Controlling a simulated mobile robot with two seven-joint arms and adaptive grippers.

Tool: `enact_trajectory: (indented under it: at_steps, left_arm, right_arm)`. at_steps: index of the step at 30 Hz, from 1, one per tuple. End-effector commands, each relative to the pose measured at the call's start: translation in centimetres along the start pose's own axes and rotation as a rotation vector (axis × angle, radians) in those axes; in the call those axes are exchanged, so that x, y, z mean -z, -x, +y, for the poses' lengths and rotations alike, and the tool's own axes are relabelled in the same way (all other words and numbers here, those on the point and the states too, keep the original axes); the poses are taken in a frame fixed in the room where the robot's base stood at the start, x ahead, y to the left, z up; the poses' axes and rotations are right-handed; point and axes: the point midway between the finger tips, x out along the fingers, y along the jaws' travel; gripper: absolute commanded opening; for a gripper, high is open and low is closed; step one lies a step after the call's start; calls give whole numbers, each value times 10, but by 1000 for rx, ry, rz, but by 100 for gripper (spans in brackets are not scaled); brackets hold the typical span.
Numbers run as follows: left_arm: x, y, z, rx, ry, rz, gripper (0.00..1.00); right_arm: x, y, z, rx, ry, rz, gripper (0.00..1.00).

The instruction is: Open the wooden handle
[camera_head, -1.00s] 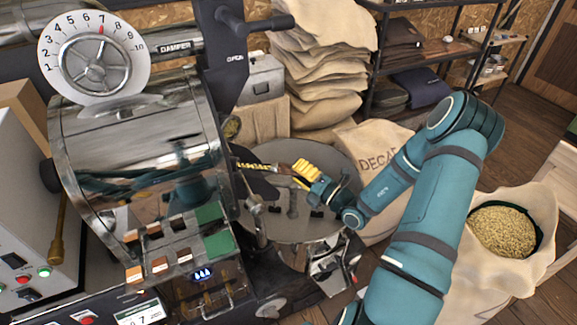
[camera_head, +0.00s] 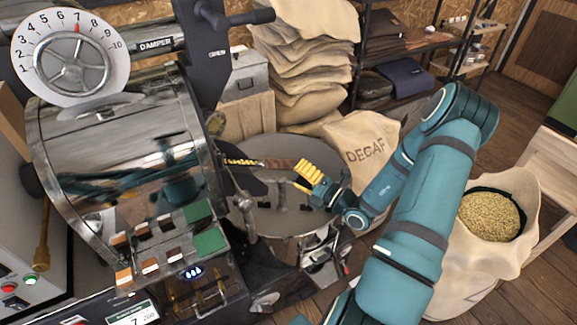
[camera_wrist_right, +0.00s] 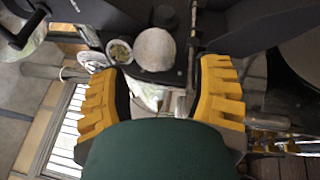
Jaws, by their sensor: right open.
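A brown wooden handle (camera_head: 280,164) sticks out to the right from the front of the roaster, at the end of a yellow-and-black striped bar (camera_head: 243,162). My right gripper (camera_head: 305,178), with yellow ribbed fingers, is just to the right of the handle's end. It is open, and I see nothing held in it. In the right wrist view the gripper (camera_wrist_right: 160,88) has its two fingers wide apart, with machine parts beyond them. I cannot make out the wooden handle clearly there. My left gripper is not in view.
The roaster's shiny drum (camera_head: 120,150) fills the left, with a damper dial (camera_head: 70,85) above. A round grey cooling tray (camera_head: 270,220) lies below my gripper. Stacked sacks (camera_head: 310,60) stand behind, and an open sack of beans (camera_head: 490,215) stands at the right.

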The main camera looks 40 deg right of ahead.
Motion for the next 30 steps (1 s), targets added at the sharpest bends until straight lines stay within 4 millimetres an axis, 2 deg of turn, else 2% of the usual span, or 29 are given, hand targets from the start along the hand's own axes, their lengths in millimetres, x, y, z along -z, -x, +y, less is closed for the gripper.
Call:
enact_trajectory:
  at_steps: [1, 6, 12, 17, 30]
  left_arm:
    - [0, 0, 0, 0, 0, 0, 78]
    - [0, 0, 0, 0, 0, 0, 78]
    - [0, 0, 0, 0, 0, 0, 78]
    - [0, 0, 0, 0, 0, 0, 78]
    - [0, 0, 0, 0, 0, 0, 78]
  right_arm:
    - [0, 12, 0, 3, -1, -3, 64]
    - [-1, 45, 0, 2, 0, -3, 64]
    - [-1, 68, 0, 0, 1, -2, 64]
    - [0, 74, 1, -2, 1, 0, 64]
    - [0, 74, 1, -2, 1, 0, 64]
